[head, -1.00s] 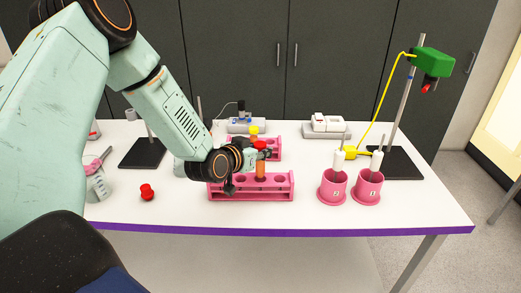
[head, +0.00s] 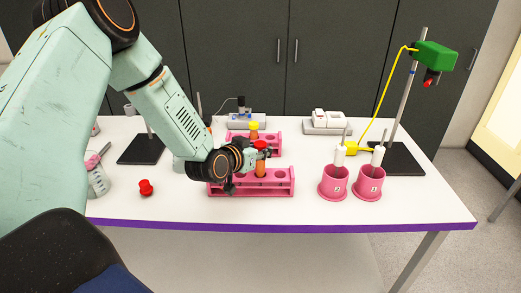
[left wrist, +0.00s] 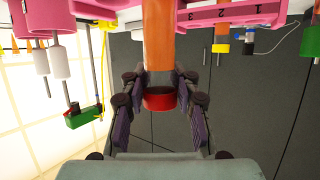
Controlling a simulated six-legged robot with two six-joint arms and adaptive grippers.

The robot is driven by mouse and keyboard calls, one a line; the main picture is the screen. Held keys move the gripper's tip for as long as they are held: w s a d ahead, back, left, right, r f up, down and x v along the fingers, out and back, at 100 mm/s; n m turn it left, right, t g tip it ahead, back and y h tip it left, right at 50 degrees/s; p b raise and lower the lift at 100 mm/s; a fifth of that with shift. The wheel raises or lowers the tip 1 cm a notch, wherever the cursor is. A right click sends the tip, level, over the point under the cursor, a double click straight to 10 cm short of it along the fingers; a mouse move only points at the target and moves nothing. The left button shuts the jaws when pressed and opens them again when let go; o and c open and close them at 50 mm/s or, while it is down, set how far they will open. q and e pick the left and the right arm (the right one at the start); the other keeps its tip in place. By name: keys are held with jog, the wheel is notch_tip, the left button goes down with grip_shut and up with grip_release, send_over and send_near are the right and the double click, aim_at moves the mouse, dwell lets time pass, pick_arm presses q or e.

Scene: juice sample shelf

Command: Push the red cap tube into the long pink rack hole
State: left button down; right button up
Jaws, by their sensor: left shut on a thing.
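The red cap tube (head: 260,168) has an orange body and a red cap, and stands upright over the long pink rack (head: 281,189) at the front of the table. My left gripper (head: 258,153) is shut on the tube just below its cap. In the left wrist view, which is upside down, the tube (left wrist: 158,40) lies between both fingers of the gripper (left wrist: 160,82). The tube's lower end is at a hole in the rack's top. I cannot tell how deep it sits. My left wrist hides the rack's left part. My right gripper is not in view.
A second pink rack (head: 273,150) with a yellow-capped tube (head: 254,130) stands behind. Two pink cups (head: 333,187) with white probes are at the right, near a stand with a green device (head: 434,57). A loose red cap (head: 146,187) lies at left front.

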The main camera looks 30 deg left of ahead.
aim_at(258, 164)
pick_arm(q)
jog(key=shift+f, duration=0.15)
jog(key=shift+f+b, duration=0.35)
jog(key=shift+f, duration=0.05)
jog(key=shift+f+b, duration=0.3)
jog(key=shift+f, duration=0.1)
dwell(0.5)
jog(key=shift+f+b, duration=1)
jog(key=shift+f, duration=0.45)
jog(key=c, duration=0.9)
grip_release()
jog(key=shift+s+r, duration=0.1)
